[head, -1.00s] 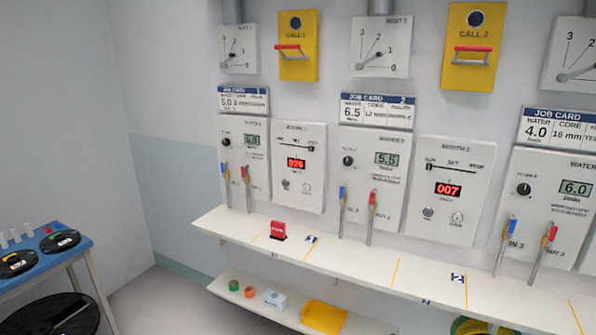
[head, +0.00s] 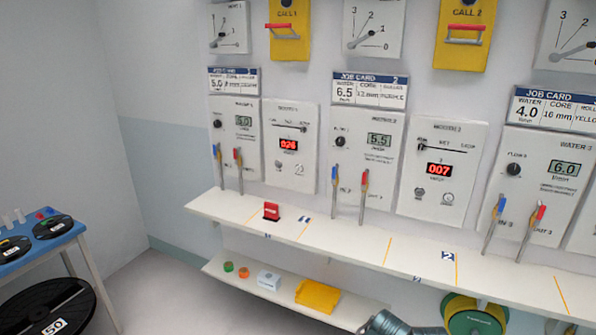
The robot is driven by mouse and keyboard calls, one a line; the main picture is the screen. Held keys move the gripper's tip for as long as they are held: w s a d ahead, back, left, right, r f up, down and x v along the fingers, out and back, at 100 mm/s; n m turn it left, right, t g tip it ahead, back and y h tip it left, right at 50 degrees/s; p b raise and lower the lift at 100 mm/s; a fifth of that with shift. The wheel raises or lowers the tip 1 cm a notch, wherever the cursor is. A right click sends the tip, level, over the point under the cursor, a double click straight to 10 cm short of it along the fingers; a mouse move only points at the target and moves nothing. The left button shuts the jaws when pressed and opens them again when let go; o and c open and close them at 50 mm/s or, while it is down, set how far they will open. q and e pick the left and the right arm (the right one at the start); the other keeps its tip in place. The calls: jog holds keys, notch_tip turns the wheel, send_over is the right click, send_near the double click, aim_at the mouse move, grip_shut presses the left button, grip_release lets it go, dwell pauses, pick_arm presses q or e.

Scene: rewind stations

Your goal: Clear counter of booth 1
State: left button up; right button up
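The counter of booth 1 is the left end of the long white shelf (head: 222,206), below the job card marked 1 (head: 234,80). A small red block-like object (head: 271,211) stands on it, left of the number 1 label and between the orange lines. Its lettering is too small to read. The rest of this stretch looks bare. A grey rounded part of my arm shows at the bottom edge. No fingertips of either gripper are visible.
The lower shelf (head: 222,262) holds a green roll (head: 228,267), an orange roll (head: 243,272), a white box (head: 269,281) and a yellow item (head: 318,296). A green-and-yellow spool (head: 474,318) is at bottom right. A blue table (head: 30,258) with black reels stands left.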

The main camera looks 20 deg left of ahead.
pick_arm(q)
grip_shut()
dwell(1.5)
